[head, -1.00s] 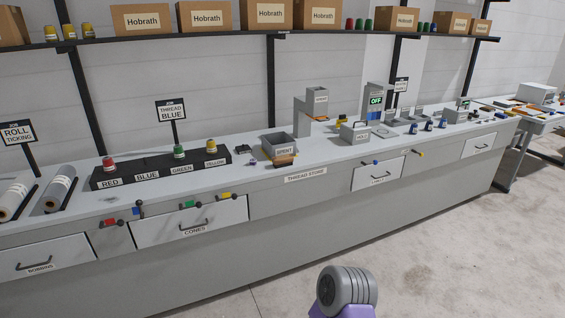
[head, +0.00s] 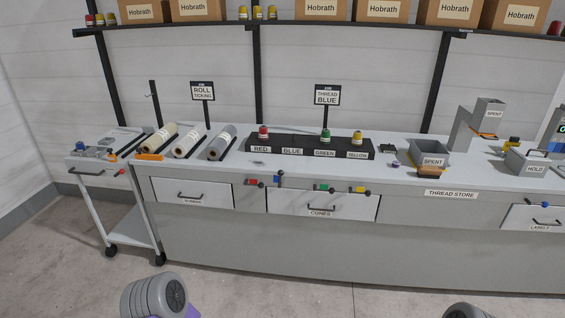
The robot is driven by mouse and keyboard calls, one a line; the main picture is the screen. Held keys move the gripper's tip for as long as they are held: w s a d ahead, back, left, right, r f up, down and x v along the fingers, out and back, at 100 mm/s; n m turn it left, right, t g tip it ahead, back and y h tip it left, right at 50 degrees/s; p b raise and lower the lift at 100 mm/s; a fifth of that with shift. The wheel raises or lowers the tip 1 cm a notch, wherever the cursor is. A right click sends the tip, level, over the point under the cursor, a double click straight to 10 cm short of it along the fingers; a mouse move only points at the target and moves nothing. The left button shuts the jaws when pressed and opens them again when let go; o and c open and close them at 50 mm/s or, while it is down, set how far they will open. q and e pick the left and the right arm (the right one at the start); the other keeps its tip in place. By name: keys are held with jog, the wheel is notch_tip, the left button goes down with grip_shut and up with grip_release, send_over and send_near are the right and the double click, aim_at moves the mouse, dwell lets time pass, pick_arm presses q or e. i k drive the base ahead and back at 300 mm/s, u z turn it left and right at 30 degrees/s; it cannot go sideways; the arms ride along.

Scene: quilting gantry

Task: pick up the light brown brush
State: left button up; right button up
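Neither of my grippers is in view; only rounded grey parts of my arms show at the bottom edge, well short of the counter.
The long counter (head: 300,172) carries fabric rolls (head: 187,142), a black cone rack (head: 310,147) and a HOLD box (head: 527,161). A white trolley (head: 95,165) with small items stands at the left. Drawer handles stick out in front. The floor before the counter is clear.

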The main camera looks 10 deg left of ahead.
aim_at(426, 171)
jog(key=z, duration=0.45)
jog(key=k, duration=0.6)
jog(key=z, duration=0.85)
jog(key=k, duration=0.6)
jog(key=z, duration=0.75)
jog(key=i, duration=2.05)
jog(key=u, duration=0.45)
jog(key=i, duration=2.2)
jog(key=u, duration=2)
jog(key=i, duration=0.95)
jog(key=u, duration=1)
